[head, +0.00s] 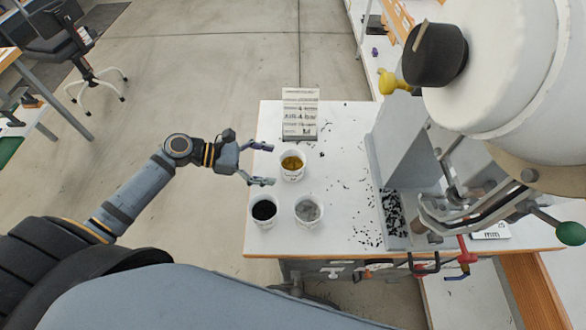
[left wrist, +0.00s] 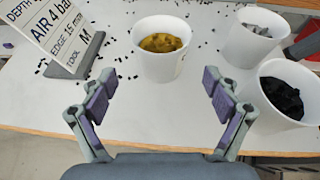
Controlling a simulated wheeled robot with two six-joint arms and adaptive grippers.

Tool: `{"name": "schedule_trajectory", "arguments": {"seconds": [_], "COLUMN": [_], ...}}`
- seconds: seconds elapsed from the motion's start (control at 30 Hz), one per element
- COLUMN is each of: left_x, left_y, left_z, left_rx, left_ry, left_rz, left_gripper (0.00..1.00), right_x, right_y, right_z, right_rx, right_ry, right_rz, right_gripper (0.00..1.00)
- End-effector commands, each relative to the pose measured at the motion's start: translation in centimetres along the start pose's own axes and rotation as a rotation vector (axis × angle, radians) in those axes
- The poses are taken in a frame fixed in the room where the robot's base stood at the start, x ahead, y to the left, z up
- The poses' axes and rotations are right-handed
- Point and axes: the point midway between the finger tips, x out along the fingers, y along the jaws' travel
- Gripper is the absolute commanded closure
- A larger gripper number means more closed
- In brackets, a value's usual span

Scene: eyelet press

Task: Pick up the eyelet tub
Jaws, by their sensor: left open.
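Three white tubs stand on the white bench top. One tub (head: 292,175) holds gold-coloured bits, one tub (head: 264,222) holds black bits, and one tub (head: 309,220) holds grey bits; I cannot read a label on any. My left gripper (head: 267,164) is open and empty, just left of the gold-filled tub, its fingers pointing towards it. In the left wrist view the gold-filled tub (left wrist: 159,68) stands upright ahead of and between the open fingers (left wrist: 160,96), apart from them. The black-filled tub (left wrist: 284,100) and grey-filled tub (left wrist: 252,42) are to the right. My right gripper is not in view.
A printed sign (head: 300,112) on a grey stand is behind the gold-filled tub. A large press (head: 515,80) with a green-knobbed lever (head: 571,233) fills the right side. Small black bits lie scattered over the bench top (head: 345,150). Open floor lies left of the bench.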

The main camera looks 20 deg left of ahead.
Motion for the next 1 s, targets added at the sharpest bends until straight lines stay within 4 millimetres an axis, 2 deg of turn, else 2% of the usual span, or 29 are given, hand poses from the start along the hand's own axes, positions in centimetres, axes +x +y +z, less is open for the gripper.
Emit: {"name": "schedule_trajectory", "arguments": {"seconds": [0.1, 0.37, 0.7, 0.97, 1.0], "left_x": [1.2, 2.0, 6.4, 6.8, 6.7], "left_y": [0.1, 0.0, -0.2, -0.2, -0.2], "left_z": [0.1, 0.1, 0.2, 0.1, 0.1], "left_rx": [0.000, -0.001, 0.000, 0.000, 0.000], "left_ry": [-0.003, -0.001, -0.001, 0.003, 0.003], "left_rz": [0.002, 0.002, 0.003, 0.002, 0.002], "left_gripper": [0.12, 0.12, 0.12, 0.12, 0.14], "right_x": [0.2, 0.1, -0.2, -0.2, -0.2], "right_y": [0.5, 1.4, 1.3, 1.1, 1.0], "right_z": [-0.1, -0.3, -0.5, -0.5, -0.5], "right_rx": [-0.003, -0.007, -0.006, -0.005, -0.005], "right_ry": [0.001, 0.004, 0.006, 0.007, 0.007], "right_rz": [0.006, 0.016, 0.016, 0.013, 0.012], "right_gripper": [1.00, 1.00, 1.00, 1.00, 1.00]}}
